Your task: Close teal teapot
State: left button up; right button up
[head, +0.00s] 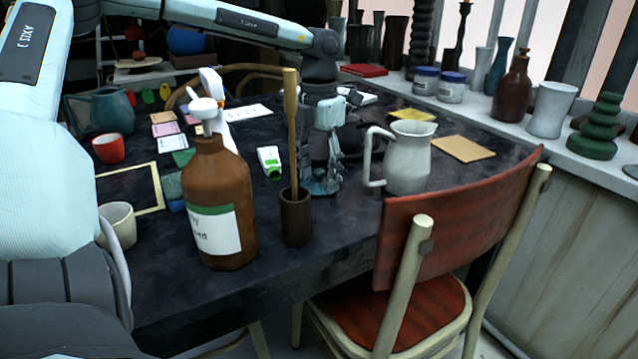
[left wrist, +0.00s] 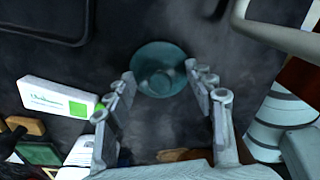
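A teal teapot (head: 113,110) stands at the far left of the table in the head view; whether its top is covered is unclear. My left gripper (head: 320,188) points down over the middle of the table. In the left wrist view a round teal piece (left wrist: 160,68), perhaps the lid, lies on the dark tabletop. My open left gripper (left wrist: 168,100) has its fingers spread on either side of the near part of this piece, and I see no clear contact. In the head view the gripper mostly hides the piece. My right gripper is not in view.
A brown bottle (head: 215,195), a cup with a wooden stick (head: 296,216) and a white jug (head: 409,160) stand near the left gripper. A red cup (head: 113,149) is in front of the teapot. A red chair (head: 450,220) stands at the table's near right edge.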

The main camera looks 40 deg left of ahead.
aim_at(319, 171)
pick_arm(q)
jog(key=shift+s, duration=0.1)
jog(key=c, duration=0.9)
jog(key=shift+s+f, duration=0.1)
jog(key=shift+c, duration=0.5)
jog(key=shift+f, duration=0.1)
grip_shut()
notch_tip(319, 171, up, 18)
jog(key=p, duration=0.1)
jog(key=shift+w+r, duration=0.2)
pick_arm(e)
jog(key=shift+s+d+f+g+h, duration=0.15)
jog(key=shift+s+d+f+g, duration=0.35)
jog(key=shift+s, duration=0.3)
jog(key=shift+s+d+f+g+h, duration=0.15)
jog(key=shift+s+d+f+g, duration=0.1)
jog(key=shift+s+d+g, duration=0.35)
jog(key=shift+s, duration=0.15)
